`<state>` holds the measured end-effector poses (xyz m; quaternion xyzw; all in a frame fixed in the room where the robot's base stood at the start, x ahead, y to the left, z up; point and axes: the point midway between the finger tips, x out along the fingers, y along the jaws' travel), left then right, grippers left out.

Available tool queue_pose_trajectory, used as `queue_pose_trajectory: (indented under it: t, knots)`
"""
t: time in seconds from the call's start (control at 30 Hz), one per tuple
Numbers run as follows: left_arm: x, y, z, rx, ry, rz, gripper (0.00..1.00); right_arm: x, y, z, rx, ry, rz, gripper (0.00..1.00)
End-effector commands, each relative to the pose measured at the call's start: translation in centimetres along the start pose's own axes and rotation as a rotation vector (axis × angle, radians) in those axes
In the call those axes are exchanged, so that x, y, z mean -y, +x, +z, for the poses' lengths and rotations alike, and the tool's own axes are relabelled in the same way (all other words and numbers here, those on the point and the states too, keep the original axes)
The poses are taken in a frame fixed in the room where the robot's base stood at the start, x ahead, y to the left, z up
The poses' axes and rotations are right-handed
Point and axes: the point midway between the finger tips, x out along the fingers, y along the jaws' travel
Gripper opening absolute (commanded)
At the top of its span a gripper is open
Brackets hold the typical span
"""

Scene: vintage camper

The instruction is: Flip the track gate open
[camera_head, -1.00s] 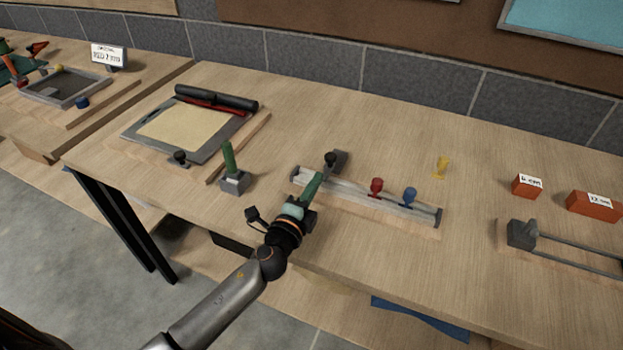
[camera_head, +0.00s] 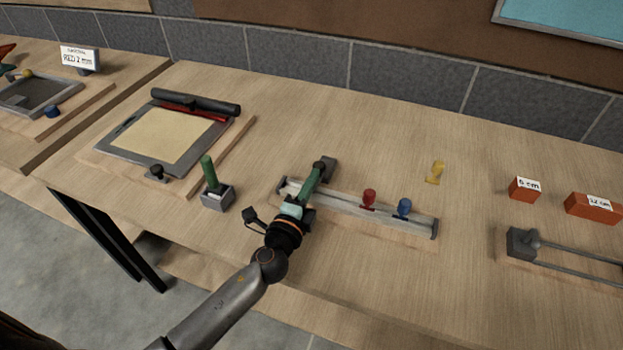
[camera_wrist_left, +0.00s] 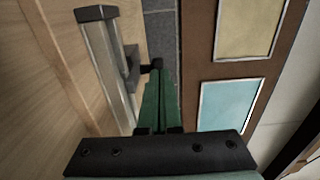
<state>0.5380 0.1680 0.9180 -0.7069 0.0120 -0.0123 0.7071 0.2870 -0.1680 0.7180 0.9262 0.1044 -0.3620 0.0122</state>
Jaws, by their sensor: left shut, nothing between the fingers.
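The track (camera_head: 385,215) is a pale grey rail on a wooden base, with dark end blocks. Its gate is a dark grey bracket (camera_head: 330,165) at the back of the rail's left part. My left gripper (camera_head: 318,172), with green fingers, is shut and empty at the gate's black knob, overlapping it in the head view. In the left wrist view the gate (camera_wrist_left: 131,66) and its knob (camera_wrist_left: 156,64) show just beyond the closed fingertips (camera_wrist_left: 158,76). I cannot tell whether they touch. A red peg (camera_head: 368,198) and a blue peg (camera_head: 404,208) stand on the rail. My right gripper is not in view.
A green-handled tool in a grey holder (camera_head: 217,196) stands left of the track. A framed tray (camera_head: 153,135) with a roller lies further left. A yellow piece (camera_head: 435,172), orange blocks (camera_head: 524,189) and a twin-rod fixture (camera_head: 525,243) are to the right.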

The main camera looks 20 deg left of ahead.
Motion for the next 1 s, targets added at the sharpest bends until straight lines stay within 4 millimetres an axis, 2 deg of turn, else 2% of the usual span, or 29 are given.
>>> queue_pose_trajectory:
  t: [0.13, 0.43, 1.0]
  knots:
    - [-0.1, 0.5, 0.0, 0.001, -0.001, -0.001, 0.0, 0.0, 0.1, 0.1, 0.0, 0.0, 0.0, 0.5]
    - [-0.1, 4.3, 0.0, 0.0, 0.0, -0.001, 0.0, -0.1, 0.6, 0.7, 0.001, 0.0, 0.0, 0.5]
    - [0.3, 4.8, 0.3, 0.001, -0.001, -0.006, 0.0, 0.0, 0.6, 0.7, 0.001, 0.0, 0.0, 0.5]
